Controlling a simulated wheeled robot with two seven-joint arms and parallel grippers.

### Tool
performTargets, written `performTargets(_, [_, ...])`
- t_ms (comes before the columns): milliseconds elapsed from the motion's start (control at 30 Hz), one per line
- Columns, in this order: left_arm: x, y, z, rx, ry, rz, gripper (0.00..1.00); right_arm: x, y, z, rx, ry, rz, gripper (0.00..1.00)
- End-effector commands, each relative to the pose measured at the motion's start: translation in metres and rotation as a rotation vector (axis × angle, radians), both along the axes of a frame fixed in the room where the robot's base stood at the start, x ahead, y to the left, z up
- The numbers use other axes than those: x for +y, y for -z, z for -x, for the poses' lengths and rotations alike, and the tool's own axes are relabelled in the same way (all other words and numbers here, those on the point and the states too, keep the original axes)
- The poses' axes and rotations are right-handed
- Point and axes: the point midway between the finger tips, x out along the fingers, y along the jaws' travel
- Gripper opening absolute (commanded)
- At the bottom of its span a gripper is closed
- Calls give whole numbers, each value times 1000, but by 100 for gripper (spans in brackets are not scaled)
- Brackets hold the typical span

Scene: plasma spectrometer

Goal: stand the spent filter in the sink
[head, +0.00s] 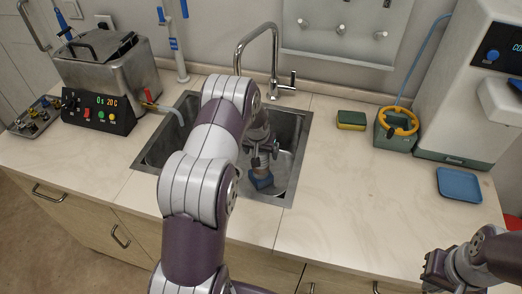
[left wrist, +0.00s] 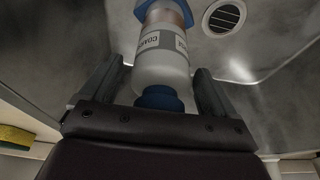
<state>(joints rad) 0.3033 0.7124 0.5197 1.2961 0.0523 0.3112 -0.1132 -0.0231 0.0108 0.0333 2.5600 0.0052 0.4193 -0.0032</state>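The spent filter (left wrist: 160,62) is a white cylinder with a grey label, a brownish band and blue ends. In the head view its blue lower end (head: 261,181) is low in the sink (head: 285,185), at or close to the floor; I cannot tell if it touches. My left gripper (head: 262,152) is over the filter inside the sink. In the left wrist view its two fingers (left wrist: 160,92) stand apart on both sides of the filter's near end, with gaps on each side. My right gripper (head: 436,270) is at the lower right, its fingers unclear.
The faucet (head: 258,40) rises behind the sink. A sponge (head: 351,120), a green holder with a yellow ring (head: 398,122) and a blue tray (head: 459,184) are to the right. A heated bath (head: 105,75) stands left. The drain (left wrist: 225,17) lies beside the filter.

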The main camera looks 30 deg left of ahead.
Motion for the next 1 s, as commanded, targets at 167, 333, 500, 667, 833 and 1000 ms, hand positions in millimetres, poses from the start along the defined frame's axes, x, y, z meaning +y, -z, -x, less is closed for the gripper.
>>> performTargets(167, [0, -9, 1, -1, 0, 0, 89, 0, -2, 0, 0, 0, 0, 0])
performTargets(333, [-3, -43, 11, -4, 0, -1, 89, 0, 1, 0, 0, 0, 0, 0])
performTargets(500, [-6, -86, 24, -4, 1, -1, 89, 0, 4, 0, 0, 0, 0, 0])
performTargets(667, [-8, -111, 32, -1, 1, -1, 89, 0, 5, 0, 0, 0, 0, 0])
performTargets(833, [-49, -132, 66, 33, 55, 10, 89, 0, 5, 0, 0, 0, 0, 0])
performTargets(1000, [-125, -152, 167, 114, 182, 23, 89, 0, 5, 0, 0, 0, 0, 0])
